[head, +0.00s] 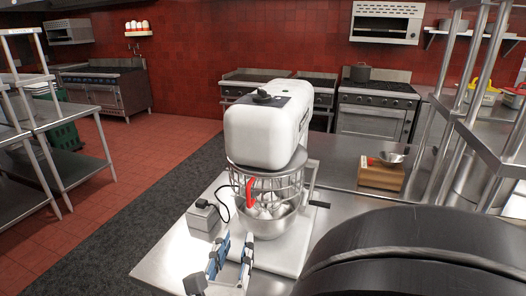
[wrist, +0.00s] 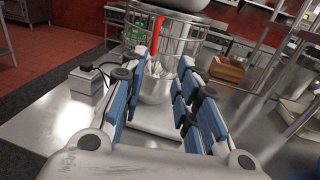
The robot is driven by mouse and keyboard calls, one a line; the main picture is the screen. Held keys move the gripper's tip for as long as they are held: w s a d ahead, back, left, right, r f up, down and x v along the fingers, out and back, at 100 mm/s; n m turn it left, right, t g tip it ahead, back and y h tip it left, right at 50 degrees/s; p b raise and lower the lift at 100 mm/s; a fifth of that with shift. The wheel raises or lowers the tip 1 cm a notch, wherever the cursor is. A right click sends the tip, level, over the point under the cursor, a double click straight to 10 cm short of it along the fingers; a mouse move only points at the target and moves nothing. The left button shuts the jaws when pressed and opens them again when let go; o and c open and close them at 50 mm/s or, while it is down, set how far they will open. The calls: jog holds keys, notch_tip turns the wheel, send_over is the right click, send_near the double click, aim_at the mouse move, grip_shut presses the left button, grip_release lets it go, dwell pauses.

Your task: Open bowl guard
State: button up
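A white stand mixer (head: 266,130) stands on the metal counter. Its wire bowl guard (head: 290,182) sits under the mixer head, around the space above the steel bowl (head: 272,219). A red handle (head: 251,192) is on the front of the guard; in the wrist view the red handle (wrist: 157,36) rises near the top middle, beyond my fingers, with the guard (wrist: 186,37) behind it and the bowl (wrist: 156,88) below. My gripper (head: 233,250) is open in front of the mixer, apart from the handle. Its blue-padded fingers are spread wide in the wrist view (wrist: 153,88).
A grey control box (head: 203,219) with a cable stands left of the bowl. A wooden box with a small metal bowl (head: 381,173) sits to the right. Metal shelving (head: 480,110) rises at the right. Counter around the mixer base is mostly clear.

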aim_at(248, 198)
jog(key=w+b, duration=0.1)
jog(key=w, duration=0.4)
jog(key=w+d+b, duration=0.1)
jog(key=w, duration=0.5)
jog(key=w+d+b, duration=0.1)
jog(key=w, duration=0.5)
jog(key=shift+w, duration=0.1)
grip_shut()
